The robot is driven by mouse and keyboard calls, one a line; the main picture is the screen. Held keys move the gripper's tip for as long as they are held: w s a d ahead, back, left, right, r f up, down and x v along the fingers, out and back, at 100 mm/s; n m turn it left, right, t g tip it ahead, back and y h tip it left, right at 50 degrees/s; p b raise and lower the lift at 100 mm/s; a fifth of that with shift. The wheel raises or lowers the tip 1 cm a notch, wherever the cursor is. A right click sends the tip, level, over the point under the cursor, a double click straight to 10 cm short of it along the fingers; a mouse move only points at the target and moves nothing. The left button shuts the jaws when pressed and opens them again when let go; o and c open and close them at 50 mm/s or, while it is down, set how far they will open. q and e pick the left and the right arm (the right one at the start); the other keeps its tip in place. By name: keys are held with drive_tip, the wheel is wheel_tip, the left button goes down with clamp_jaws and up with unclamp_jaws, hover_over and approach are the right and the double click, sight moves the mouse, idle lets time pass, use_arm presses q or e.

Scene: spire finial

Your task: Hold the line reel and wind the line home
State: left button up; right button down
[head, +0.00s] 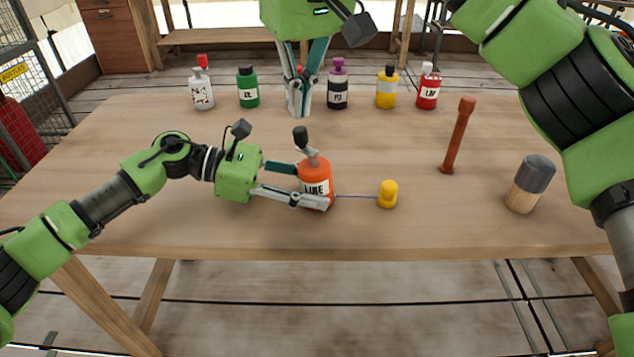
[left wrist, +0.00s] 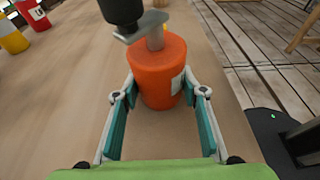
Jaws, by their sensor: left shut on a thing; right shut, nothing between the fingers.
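The line reel is an orange bottle-shaped body (head: 315,174) with a label partly hidden by a finger. It stands upright on the table, with a grey crank and a black knob (head: 300,136) on top. My left gripper (head: 312,187) is shut on it from the left, a finger on each side; the left wrist view shows the orange reel (left wrist: 158,72) between the fingers. A thin blue line (head: 356,197) runs from the reel to a small yellow piece (head: 388,194) on the table. My right gripper (head: 299,108) is shut and empty, pointing down beyond the reel.
Several labelled bottles stand along the far edge, including a green one (head: 248,88), a black one with a purple cap (head: 338,86) and a yellow one (head: 386,88). A brown rod (head: 458,135) and a grey-topped wooden cylinder (head: 530,184) stand at the right.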

sight(303, 133)
drive_tip(key=shift+s+d+f+n+y, duration=0.1)
drive_tip(key=shift+s+f+n+y, duration=0.1)
drive_tip(key=shift+f+n+y, duration=0.6)
drive_tip(key=shift+s+f+n+y, duration=0.2)
drive_tip(key=shift+f+n, duration=0.35)
drive_tip(key=shift+n, duration=0.65)
drive_tip(key=shift+s+d+f+n+y, duration=0.15)
drive_tip(key=shift+f+n+y, duration=0.25)
drive_tip(key=shift+f+n, duration=0.45)
drive_tip(key=shift+a+r, duration=0.1)
drive_tip(key=shift+r, duration=0.05)
drive_tip(key=shift+f, duration=1.45)
drive_tip(key=shift+w, duration=0.15)
drive_tip(key=shift+w, duration=1)
drive_tip(key=shift+w, duration=0.3)
